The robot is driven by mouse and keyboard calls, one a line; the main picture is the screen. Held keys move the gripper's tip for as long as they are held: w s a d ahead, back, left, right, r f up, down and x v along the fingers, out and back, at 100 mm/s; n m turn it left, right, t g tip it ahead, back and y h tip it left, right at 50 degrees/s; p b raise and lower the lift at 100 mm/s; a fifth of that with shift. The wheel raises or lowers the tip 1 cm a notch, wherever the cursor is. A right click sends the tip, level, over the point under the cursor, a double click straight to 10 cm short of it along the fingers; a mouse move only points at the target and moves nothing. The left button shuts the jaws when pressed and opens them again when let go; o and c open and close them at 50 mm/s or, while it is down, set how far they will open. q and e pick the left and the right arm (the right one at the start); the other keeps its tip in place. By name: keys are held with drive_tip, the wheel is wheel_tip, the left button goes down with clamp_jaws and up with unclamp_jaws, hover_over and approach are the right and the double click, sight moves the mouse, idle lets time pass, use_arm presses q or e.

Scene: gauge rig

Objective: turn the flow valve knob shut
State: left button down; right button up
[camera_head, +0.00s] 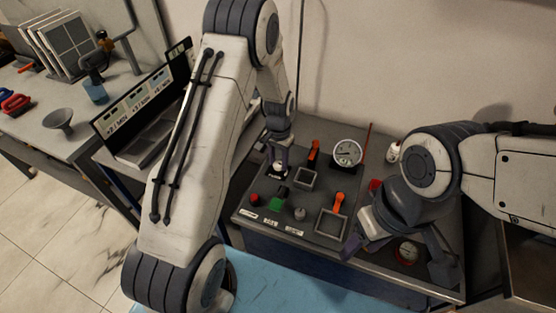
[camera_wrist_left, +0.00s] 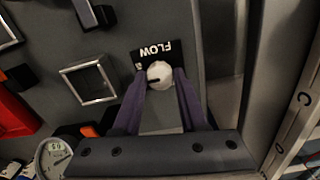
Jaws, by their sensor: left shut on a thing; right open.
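The flow valve knob (camera_wrist_left: 159,75) is a round white knob with a dark pointer mark, beside a black label reading FLOW (camera_wrist_left: 158,52). In the left wrist view the two purple fingers of my left gripper (camera_wrist_left: 162,80) are on either side of the knob, shut on it. In the head view my left gripper (camera_head: 277,160) reaches down to the back left of the panel, partly hidden by my arm.
The grey panel (camera_head: 262,222) carries a white dial gauge (camera_head: 346,153), orange levers (camera_head: 339,202), square frames (camera_head: 305,179), a green switch (camera_head: 277,203) and a red button (camera_head: 255,198). A side bench (camera_head: 35,120) at left holds a funnel (camera_head: 59,120) and brushes.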

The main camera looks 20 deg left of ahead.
sight(278, 163)
idle(0.5)
use_arm(q)
drive_tip(key=shift+c, duration=2.2)
unclamp_jaws()
wheel_tip(278, 163, up, 11)
drive_tip(key=shift+f+b, duration=0.2)
drive_tip(key=shift+b, duration=0.1)
